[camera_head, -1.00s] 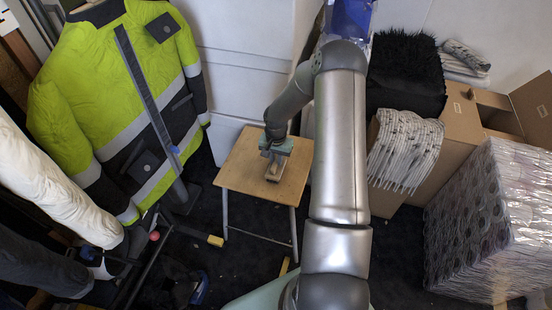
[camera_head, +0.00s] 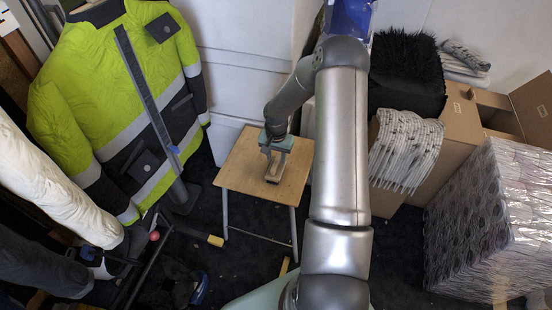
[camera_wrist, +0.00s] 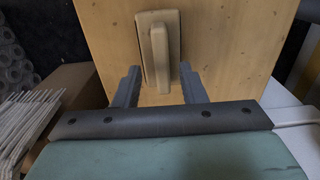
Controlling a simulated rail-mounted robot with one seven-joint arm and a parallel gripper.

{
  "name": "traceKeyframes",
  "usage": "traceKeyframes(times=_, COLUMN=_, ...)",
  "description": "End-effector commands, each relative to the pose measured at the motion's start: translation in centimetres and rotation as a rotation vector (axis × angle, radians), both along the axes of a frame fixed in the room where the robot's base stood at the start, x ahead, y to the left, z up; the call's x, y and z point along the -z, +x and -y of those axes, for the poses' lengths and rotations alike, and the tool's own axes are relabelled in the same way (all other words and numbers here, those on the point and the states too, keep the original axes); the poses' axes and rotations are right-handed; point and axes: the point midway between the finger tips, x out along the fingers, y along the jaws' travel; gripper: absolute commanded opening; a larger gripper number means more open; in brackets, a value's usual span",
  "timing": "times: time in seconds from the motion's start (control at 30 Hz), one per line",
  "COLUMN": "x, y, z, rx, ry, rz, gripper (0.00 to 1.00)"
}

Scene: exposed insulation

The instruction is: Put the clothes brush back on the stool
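The clothes brush (camera_wrist: 160,52) lies on the wooden stool top (camera_wrist: 220,40), its raised handle facing up. In the head view the brush (camera_head: 274,172) shows near the middle of the stool top (camera_head: 240,172). My gripper (camera_wrist: 158,80) is open; its two fingers stand apart on either side of the handle's near end, with nothing clasped between them. In the head view my gripper (camera_head: 275,152) is above the far part of the brush and partly covers it. I cannot tell the exact gap between the fingers and the brush.
A yellow-green jacket (camera_head: 120,90) hangs on a stand to the left of the stool. Cardboard boxes (camera_head: 455,135), bundled hangers (camera_head: 405,150) and a plastic-wrapped stack (camera_head: 480,220) stand to the right. A white wall unit (camera_head: 245,70) is behind the stool.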

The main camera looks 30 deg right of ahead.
Motion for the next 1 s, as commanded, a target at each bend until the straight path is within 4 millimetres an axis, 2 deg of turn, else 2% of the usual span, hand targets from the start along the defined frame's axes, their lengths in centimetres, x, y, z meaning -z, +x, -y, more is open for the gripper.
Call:
traceKeyframes(times=0.1, x=-2.9, y=0.1, z=0.0, rx=0.000, ry=-0.003, rz=0.004, gripper=0.38)
traceKeyframes(times=0.3, x=-7.1, y=0.1, z=0.0, rx=0.000, ry=-0.002, rz=0.004, gripper=0.38)
traceKeyframes(times=0.43, x=-9.1, y=0.1, z=0.0, rx=0.000, ry=-0.001, rz=0.003, gripper=0.38)
traceKeyframes(times=0.57, x=-10.2, y=0.0, z=-0.1, rx=-0.003, ry=-0.001, rz=0.000, gripper=0.38)
traceKeyframes(times=0.67, x=-11.7, y=-0.6, z=-0.8, rx=-0.037, ry=-0.014, rz=-0.004, gripper=0.38)
traceKeyframes(times=0.77, x=-14.8, y=-2.5, z=-2.7, rx=-0.125, ry=-0.046, rz=-0.018, gripper=0.38)
traceKeyframes(times=0.83, x=-17.7, y=-4.8, z=-4.6, rx=-0.210, ry=-0.074, rz=-0.029, gripper=0.38)
traceKeyframes(times=1.0, x=-24.1, y=-12.7, z=-9.2, rx=-0.421, ry=-0.106, rz=-0.048, gripper=0.38)
